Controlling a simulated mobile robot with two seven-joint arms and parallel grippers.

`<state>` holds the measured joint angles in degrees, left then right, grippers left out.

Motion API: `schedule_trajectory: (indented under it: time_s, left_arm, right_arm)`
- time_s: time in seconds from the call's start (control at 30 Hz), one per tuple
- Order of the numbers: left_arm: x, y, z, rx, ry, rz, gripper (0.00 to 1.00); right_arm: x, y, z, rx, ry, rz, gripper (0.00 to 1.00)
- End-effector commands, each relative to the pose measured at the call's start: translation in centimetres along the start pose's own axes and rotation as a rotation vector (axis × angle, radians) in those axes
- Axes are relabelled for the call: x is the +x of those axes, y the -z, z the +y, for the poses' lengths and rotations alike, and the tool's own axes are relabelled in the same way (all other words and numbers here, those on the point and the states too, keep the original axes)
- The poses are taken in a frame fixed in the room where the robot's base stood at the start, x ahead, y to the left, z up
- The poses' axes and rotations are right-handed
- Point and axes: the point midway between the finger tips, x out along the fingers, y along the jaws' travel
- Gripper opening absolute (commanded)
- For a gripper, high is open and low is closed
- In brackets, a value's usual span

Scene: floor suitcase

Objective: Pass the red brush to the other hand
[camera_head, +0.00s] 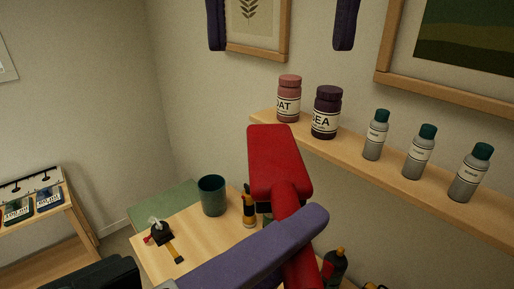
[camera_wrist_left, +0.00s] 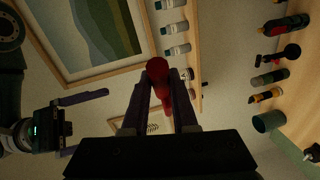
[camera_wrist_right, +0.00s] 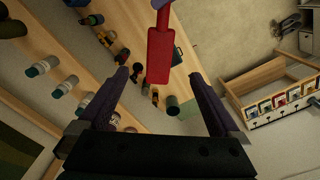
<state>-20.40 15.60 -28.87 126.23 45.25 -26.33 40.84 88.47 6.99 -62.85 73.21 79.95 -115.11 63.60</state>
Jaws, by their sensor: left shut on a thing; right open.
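The red brush (camera_head: 275,158) is held up in the head view, its broad flat head at the top and its handle running down. My left gripper (camera_head: 300,224) is shut on the handle; one purple finger crosses in front of it. In the left wrist view the brush (camera_wrist_left: 158,78) sits between the fingertips. My right gripper (camera_head: 280,46) is open and empty, above the brush head in the head view. In the right wrist view the brush head (camera_wrist_right: 159,56) shows beyond and between the spread fingers, apart from them.
A wall shelf (camera_head: 400,172) at the right carries a pink jar (camera_head: 289,98), a dark jar (camera_head: 327,112) and green-capped bottles (camera_head: 421,152). Below is a wooden table (camera_head: 203,237) with a green cup (camera_head: 212,195) and tools. Framed pictures hang on the wall.

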Motion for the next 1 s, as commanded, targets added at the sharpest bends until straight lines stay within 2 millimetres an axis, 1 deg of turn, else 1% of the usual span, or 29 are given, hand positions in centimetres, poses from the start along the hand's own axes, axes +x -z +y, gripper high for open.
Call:
schedule_trajectory:
  time_s: [0.07,0.17,0.27,0.3,0.37,0.4,0.47,0.57,0.6,0.63,0.67,0.7,0.77,0.8,0.87,0.9,0.97,1.0]
  left_arm:
    - [0.0,0.0,0.0,0.001,-0.001,0.001,0.00]
    - [0.0,0.0,0.0,0.001,-0.001,0.001,0.00]
    - [0.0,0.0,0.0,0.001,-0.001,0.001,0.00]
    - [0.0,0.0,0.0,0.001,-0.001,0.001,0.00]
    - [0.0,0.0,0.0,0.001,-0.001,0.001,0.00]
    - [0.0,0.0,0.1,0.001,-0.001,0.001,0.00]
    - [0.0,0.0,0.1,0.001,-0.001,0.001,0.00]
    - [0.0,0.0,0.1,0.001,-0.001,0.001,0.00]
    - [0.0,0.0,0.1,0.001,-0.001,0.001,0.00]
    - [0.0,0.0,0.1,0.001,-0.001,0.001,0.00]
    - [0.0,0.0,0.1,0.001,-0.001,0.001,0.00]
    - [0.0,0.0,0.1,0.001,-0.001,0.001,0.00]
    - [0.0,0.0,0.1,0.001,-0.001,0.001,0.00]
    - [0.0,0.0,0.1,0.001,-0.001,0.001,0.00]
    - [0.0,0.0,0.1,0.001,-0.001,0.001,0.00]
    - [0.0,0.0,0.1,0.001,-0.001,0.001,0.00]
    - [0.0,0.0,0.1,0.001,-0.001,0.001,0.00]
    - [0.0,0.0,0.1,0.001,-0.001,0.001,0.00]
  right_arm:
    - [0.0,0.1,-0.1,-0.004,0.022,0.001,0.99]
    - [1.2,0.5,-0.7,-0.017,0.109,0.009,0.99]
    - [3.0,1.4,-1.3,-0.018,0.267,0.051,0.99]
    - [3.8,2.1,-1.3,-0.008,0.340,0.082,0.99]
    - [4.7,3.2,-0.8,0.021,0.447,0.151,0.99]
    - [5.1,4.1,-0.1,0.048,0.508,0.208,0.99]
    - [5.7,5.4,1.6,0.095,0.574,0.304,0.99]
    - [6.4,7.0,5.6,0.173,0.624,0.479,0.99]
    - [6.8,7.3,7.2,0.195,0.621,0.545,0.99]
    - [7.3,7.2,8.2,0.198,0.609,0.582,0.99]
    - [8.2,6.9,8.8,0.192,0.591,0.606,0.99]
    - [9.7,6.0,9.1,0.171,0.560,0.617,0.99]
    - [12.4,4.1,8.9,0.124,0.506,0.608,0.99]
    - [14.1,2.6,8.9,0.093,0.468,0.597,0.99]
    - [16.6,0.2,9.0,0.049,0.410,0.575,0.99]
    - [18.2,-1.6,9.2,0.020,0.369,0.558,0.99]
    - [20.2,-4.3,9.8,-0.020,0.306,0.530,0.99]
    - [21.4,-6.3,10.2,-0.042,0.263,0.506,0.99]
